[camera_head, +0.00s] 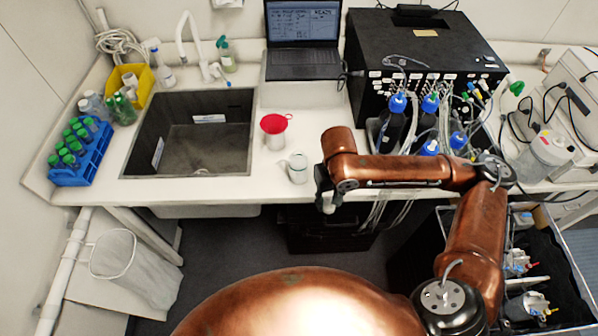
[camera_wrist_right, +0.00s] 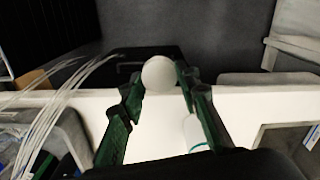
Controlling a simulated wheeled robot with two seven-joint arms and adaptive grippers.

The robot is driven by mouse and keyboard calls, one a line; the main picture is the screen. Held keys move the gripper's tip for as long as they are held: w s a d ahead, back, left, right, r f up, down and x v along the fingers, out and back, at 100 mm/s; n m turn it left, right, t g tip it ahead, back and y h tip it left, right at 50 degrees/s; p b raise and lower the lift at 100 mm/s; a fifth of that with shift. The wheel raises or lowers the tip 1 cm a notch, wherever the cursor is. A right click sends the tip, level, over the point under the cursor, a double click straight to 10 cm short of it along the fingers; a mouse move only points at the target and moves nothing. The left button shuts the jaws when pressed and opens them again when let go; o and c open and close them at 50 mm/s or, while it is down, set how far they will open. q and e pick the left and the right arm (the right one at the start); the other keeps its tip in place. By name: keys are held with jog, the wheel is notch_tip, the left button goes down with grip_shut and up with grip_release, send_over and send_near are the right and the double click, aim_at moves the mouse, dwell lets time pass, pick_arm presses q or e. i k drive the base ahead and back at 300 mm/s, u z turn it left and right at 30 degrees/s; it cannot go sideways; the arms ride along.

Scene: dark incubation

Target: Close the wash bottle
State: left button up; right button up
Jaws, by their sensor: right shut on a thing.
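A small white bottle (camera_head: 298,168), which looks like the wash bottle, stands upright near the front edge of the counter. My right gripper (camera_head: 326,197) is just right of it, in front of the counter edge. In the right wrist view the fingers (camera_wrist_right: 160,80) are shut on a white round piece (camera_wrist_right: 158,73), which looks like a cap. The white bottle (camera_wrist_right: 194,132) shows there beside one finger, apart from the held piece. I cannot make out the bottle's mouth clearly. My left gripper is not in view.
A red-topped cup (camera_head: 274,130) stands behind the bottle, and the sink (camera_head: 190,135) is to the left. Blue-capped bottles (camera_head: 393,125) with tubing stand to the right before a black machine (camera_head: 425,50). The counter (camera_head: 245,188) around the bottle is mostly clear.

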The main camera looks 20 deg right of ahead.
aim_at(297, 162)
jog(key=z, duration=0.55)
jog(key=k, duration=1.3)
jog(key=z, duration=1.15)
jog(key=i, duration=1.5)
jog(key=u, duration=0.8)
